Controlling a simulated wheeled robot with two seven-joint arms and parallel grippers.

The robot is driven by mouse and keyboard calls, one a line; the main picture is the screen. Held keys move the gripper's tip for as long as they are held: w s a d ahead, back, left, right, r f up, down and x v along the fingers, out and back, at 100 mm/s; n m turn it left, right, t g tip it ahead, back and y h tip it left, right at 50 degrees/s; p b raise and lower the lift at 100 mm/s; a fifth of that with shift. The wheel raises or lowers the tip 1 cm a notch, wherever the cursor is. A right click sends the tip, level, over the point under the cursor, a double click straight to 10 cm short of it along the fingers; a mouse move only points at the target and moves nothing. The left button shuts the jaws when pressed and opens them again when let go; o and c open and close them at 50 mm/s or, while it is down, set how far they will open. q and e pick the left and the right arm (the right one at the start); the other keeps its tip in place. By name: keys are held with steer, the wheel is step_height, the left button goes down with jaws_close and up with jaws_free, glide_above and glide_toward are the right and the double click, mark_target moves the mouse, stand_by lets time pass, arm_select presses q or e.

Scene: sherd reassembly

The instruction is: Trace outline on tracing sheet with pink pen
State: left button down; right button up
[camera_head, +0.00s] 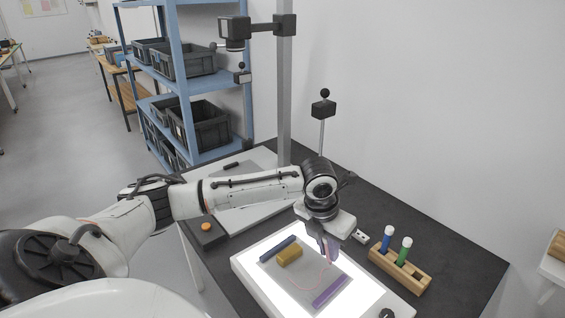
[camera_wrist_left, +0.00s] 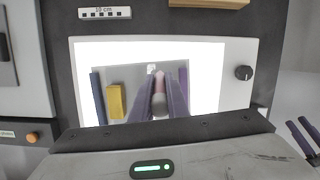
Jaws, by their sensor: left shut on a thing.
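My left gripper (camera_head: 328,256) reaches down over the lit panel (camera_head: 256,271). In the left wrist view its two fingers (camera_wrist_left: 159,102) are closed around the pink pen (camera_wrist_left: 160,82). In the head view the pen is mostly hidden by the gripper. The tracing sheet (camera_head: 304,274) lies on the panel as a greyish rectangle; it also shows in the left wrist view (camera_wrist_left: 128,74). A thin pink curved line (camera_head: 297,287) runs on the sheet below the gripper. I cannot tell whether the pen tip touches the sheet.
A yellow block (camera_head: 289,256), a blue bar (camera_head: 277,248) and a purple bar (camera_head: 331,290) lie on the sheet. A wooden rack (camera_head: 400,272) right of the panel holds a blue pen (camera_head: 386,240) and a green pen (camera_head: 404,250). A black knob (camera_wrist_left: 243,73) sits on the panel's right.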

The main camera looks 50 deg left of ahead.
arm_select(q)
steer(key=shift+w+v, duration=0.25)
steer(key=shift+v, duration=0.7)
steer(key=shift+w+v, duration=0.2)
steer(key=shift+v, duration=0.8)
steer(key=shift+w+v, duration=0.25)
steer(key=shift+v, duration=0.7)
steer(key=shift+r, duration=0.2)
